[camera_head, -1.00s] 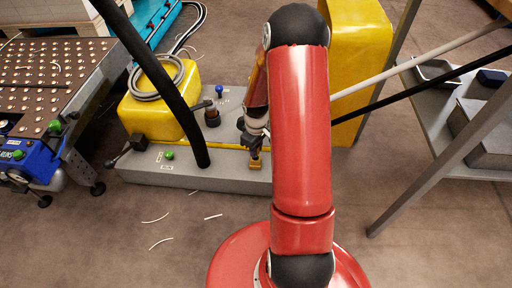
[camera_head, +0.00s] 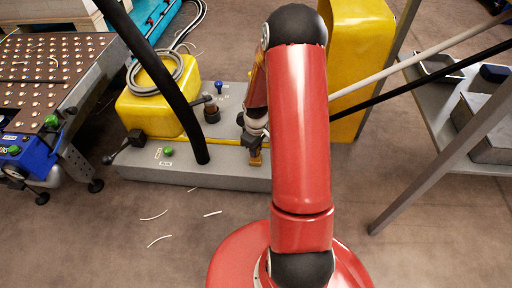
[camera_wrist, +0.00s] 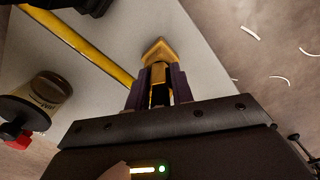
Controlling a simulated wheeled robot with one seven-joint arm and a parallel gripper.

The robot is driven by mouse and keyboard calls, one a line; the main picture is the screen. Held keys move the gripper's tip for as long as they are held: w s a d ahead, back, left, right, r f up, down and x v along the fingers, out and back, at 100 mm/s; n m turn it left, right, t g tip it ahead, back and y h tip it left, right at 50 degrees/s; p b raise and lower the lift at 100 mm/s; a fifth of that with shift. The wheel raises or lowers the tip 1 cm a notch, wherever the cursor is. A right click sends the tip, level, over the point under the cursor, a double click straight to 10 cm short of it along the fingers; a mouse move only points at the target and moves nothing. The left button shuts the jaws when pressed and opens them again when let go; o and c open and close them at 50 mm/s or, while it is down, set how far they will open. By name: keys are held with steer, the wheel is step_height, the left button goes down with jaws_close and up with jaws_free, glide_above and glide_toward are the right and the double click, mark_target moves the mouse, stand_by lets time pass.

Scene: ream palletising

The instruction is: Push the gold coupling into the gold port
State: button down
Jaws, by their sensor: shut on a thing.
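My gripper (camera_wrist: 157,88) is shut, with its two dark purple fingers on either side of a gold and black piece (camera_wrist: 158,72), which I take to be the gold coupling. A gold block (camera_wrist: 158,48) shows just past the fingertips, over the pale grey base. I cannot tell whether it is the port or part of the coupling, nor whether there is a gap between them. In the head view, the gold part (camera_head: 255,158) shows below my gripper (camera_head: 253,146) at the base's front edge. My red arm hides what lies to its right.
The grey base (camera_head: 215,178) carries a yellow tank (camera_head: 158,112) with a coiled hose, a yellow pipe and a blue-topped knob (camera_head: 219,88). A thick black hose crosses in front. A grey rack (camera_head: 450,150) stands at right. Floor in front is clear except for white scraps.

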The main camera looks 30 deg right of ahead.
steer(key=shift+f, duration=0.15)
steer(key=c, duration=1.1)
jaws_free()
step_height(320, 180, up, 8)
steer(key=shift+f+p, duration=0.1)
steer(key=shift+p, duration=0.95)
